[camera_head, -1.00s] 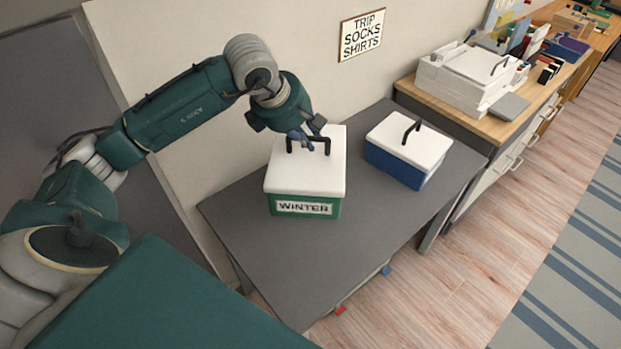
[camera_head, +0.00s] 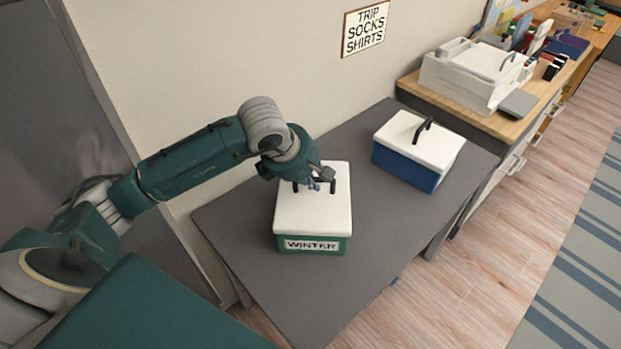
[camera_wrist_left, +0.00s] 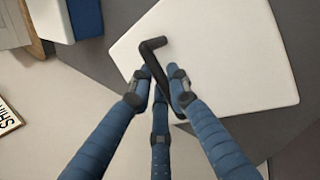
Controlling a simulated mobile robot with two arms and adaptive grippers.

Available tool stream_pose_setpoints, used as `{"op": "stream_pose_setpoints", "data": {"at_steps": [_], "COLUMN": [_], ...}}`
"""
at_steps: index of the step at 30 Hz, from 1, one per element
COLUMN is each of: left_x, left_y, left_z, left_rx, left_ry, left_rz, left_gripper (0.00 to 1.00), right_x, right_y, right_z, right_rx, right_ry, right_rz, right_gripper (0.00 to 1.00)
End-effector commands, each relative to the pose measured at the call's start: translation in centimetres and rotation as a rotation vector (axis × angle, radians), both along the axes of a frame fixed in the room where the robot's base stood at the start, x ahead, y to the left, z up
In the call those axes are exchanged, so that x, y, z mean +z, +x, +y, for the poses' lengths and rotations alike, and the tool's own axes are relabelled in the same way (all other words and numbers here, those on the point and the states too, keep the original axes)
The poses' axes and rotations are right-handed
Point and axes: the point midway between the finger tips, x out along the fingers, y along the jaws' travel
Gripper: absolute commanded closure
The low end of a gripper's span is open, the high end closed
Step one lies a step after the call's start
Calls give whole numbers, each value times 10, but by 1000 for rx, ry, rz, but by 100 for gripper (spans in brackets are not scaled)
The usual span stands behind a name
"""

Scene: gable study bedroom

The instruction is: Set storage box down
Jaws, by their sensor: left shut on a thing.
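The green storage box (camera_head: 340,244) with a white lid and a WINTER label stands upright at the near left part of the grey table (camera_head: 290,297). Whether its base touches the tabletop is hard to tell. My left gripper (camera_head: 318,184) is above the lid and shut on the box's black handle. In the left wrist view the fingers (camera_wrist_left: 160,92) close around the handle (camera_wrist_left: 153,58) over the white lid (camera_wrist_left: 215,50). My right gripper is not in view.
A blue box (camera_head: 408,168) with a white lid stands farther right on the table. A wooden-topped cabinet (camera_head: 520,118) holding a white box-shaped item (camera_head: 470,78) adjoins behind. The wall with a sign (camera_head: 365,28) borders the table. The table's front is clear.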

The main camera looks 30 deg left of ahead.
Motion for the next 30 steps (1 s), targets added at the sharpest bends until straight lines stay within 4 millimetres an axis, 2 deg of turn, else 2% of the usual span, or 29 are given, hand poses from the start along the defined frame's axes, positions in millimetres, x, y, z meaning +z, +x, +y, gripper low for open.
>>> {"op": "stream_pose_setpoints", "data": {"at_steps": [8, 9, 12, 23, 26, 30], "left_x": [-3, -5, -3, 2, 15, 42], "left_y": [0, -1, -1, -1, -7, -21], "left_z": [0, 0, 0, 0, 3, 6], "left_rx": [0, 0, 0, 0, 1, -1], "left_ry": [1, 1, 1, 1, 2, 4], "left_rz": [1, 6, 6, 6, 4, 5], "left_gripper": [100, 82, 65, 65, 65, 65], "right_x": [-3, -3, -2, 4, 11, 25], "right_y": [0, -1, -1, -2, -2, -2], "right_z": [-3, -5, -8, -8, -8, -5], "right_rx": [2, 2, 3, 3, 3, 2], "right_ry": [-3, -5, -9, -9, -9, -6], "right_rz": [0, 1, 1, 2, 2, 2], "right_gripper": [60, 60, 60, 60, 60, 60]}}
